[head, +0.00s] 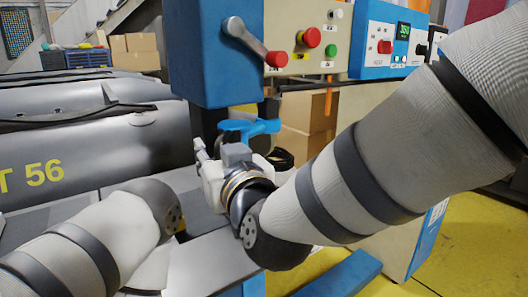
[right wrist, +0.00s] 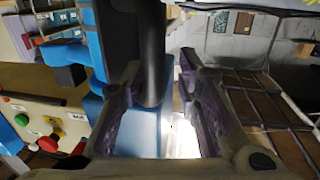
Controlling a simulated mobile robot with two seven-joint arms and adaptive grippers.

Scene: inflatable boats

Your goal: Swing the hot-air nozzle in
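A blue machine housing (head: 213,55) stands at the centre of the head view. A lever with a red knob (head: 276,59) sticks out from its front. Below the housing are a dark tube (head: 243,113) and a blue part (head: 250,128); I cannot tell for sure which part is the hot-air nozzle. My right gripper (head: 236,160) is just below them, its fingers mostly hidden. In the right wrist view, the right gripper (right wrist: 160,68) has its fingers apart, with a dark tube (right wrist: 150,50) between or just beyond them; contact is unclear. My left gripper is out of view.
A control panel (head: 308,38) with red, yellow and green buttons is right of the housing. Grey inflatable boat tubes (head: 95,145) lie at left. Cardboard boxes (head: 133,50) stand behind. A blue beam (head: 343,274) lies on the yellow floor (head: 470,240).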

